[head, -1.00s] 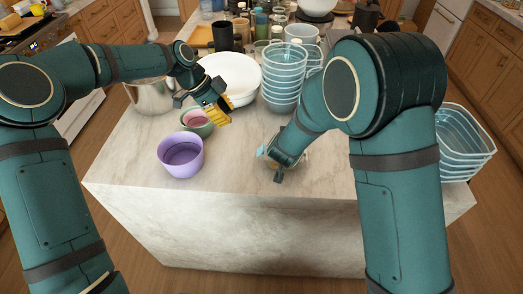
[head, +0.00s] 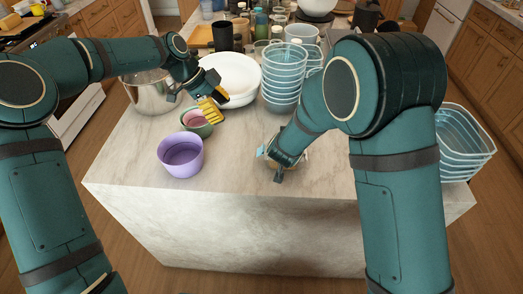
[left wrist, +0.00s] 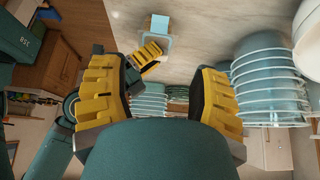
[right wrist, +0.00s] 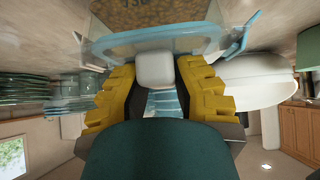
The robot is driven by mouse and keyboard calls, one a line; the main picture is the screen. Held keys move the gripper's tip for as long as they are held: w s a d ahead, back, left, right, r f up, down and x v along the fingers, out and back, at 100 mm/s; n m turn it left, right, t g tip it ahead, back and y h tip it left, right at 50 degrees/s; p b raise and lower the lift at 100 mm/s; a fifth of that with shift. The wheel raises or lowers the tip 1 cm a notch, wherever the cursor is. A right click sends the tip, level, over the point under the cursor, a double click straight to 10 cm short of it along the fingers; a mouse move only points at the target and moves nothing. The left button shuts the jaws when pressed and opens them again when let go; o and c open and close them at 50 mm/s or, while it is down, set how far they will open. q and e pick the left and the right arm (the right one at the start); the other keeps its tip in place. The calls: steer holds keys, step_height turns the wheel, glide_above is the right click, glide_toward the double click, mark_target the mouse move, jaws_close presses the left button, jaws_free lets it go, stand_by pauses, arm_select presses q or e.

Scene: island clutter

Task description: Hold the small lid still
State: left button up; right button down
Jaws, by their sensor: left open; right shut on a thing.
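The small lid (right wrist: 220,40) is clear with a light-blue rim and flaps; it shows in part at the top of the right wrist view. My right gripper (right wrist: 154,80) is shut on a pale rounded block that appears to be part of the lid. In the head view the right gripper (head: 277,167) is low over the counter's front and covers most of the lid; one light-blue flap (head: 262,152) shows. My left gripper (head: 213,93) is open and empty, above the counter near the white bowl. The left wrist view shows its spread fingers (left wrist: 163,78).
A purple bowl (head: 181,163) and a small green-and-pink bowl (head: 190,120) stand left of the right gripper. A white bowl (head: 240,65), a steel pot (head: 150,97) and stacked clear containers (head: 284,75) stand behind. The front counter middle (head: 225,175) is clear.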

arm_select(q)
steer(key=v, duration=1.2)
steer(key=shift+o, duration=0.4)
steer(key=shift+s, duration=0.1)
glide_toward(258, 152)
steer(key=shift+x, duration=4.65)
steer(key=c, duration=0.8)
